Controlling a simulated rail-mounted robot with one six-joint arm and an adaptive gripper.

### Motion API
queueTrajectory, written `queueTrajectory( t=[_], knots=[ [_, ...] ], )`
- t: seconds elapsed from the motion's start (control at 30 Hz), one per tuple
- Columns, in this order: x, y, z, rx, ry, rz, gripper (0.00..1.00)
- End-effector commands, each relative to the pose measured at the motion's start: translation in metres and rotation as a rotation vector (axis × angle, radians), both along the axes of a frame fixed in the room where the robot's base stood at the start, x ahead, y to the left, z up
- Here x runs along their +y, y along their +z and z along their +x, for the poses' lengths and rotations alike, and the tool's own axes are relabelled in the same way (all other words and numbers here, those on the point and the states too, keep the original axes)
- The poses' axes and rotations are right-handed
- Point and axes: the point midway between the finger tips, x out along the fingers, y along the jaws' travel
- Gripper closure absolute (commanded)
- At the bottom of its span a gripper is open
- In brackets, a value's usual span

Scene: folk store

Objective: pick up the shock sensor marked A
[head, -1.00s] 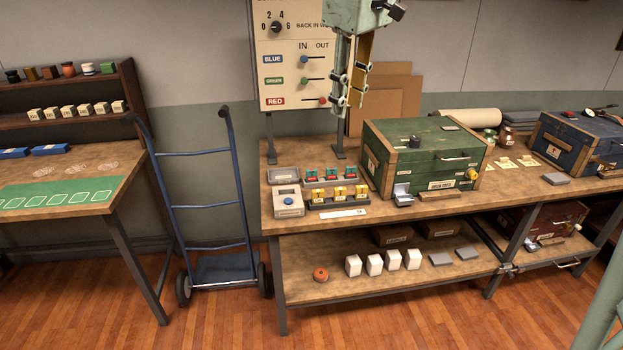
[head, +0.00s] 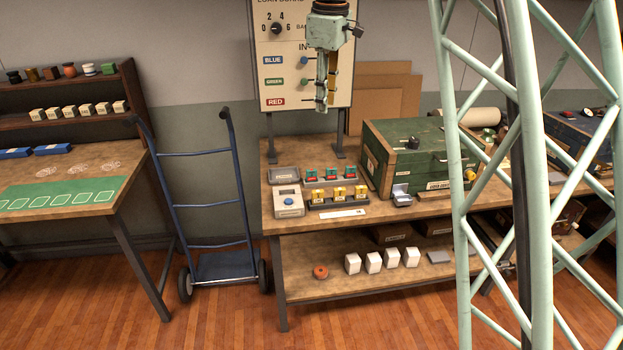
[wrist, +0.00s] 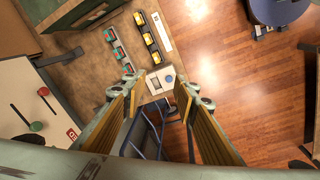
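On the bench (head: 430,208), a dark rack carries three yellow blocks (head: 340,193) with small pale labels. Behind it, another rack carries three red-and-green blocks (head: 330,173). The labels are too small to read, so I cannot tell which block, if any, is the shock sensor marked A. Both rows also show in the wrist view, the yellow blocks (wrist: 149,38) right of the red-and-green ones (wrist: 118,52). My gripper (head: 322,106) hangs above the bench in front of the board. In the wrist view my gripper (wrist: 157,96) is open, with nothing between its fingers.
A pale box with a blue button (head: 288,208) and a grey tray (head: 284,174) stand left of the racks. A white strip (head: 342,214) lies in front. A green chest (head: 400,160) stands to the right. The upright board (head: 285,88) and a blue hand truck (head: 208,200) are nearby.

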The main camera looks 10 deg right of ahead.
Motion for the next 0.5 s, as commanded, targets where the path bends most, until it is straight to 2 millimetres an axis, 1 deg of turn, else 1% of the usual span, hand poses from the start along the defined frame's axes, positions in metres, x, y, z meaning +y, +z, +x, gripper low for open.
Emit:
queueTrajectory(
  t=[0.03, 0.1, 0.37, 0.5],
  knots=[
    [0.000, -0.005, 0.010, 0.005, 0.014, -0.002, 0.73],
    [0.000, -0.012, 0.023, 0.010, 0.039, -0.004, 0.73],
    [0.000, -0.042, 0.067, 0.030, 0.128, -0.015, 0.73],
    [0.000, -0.060, 0.090, 0.041, 0.175, -0.018, 0.73]
  ],
)
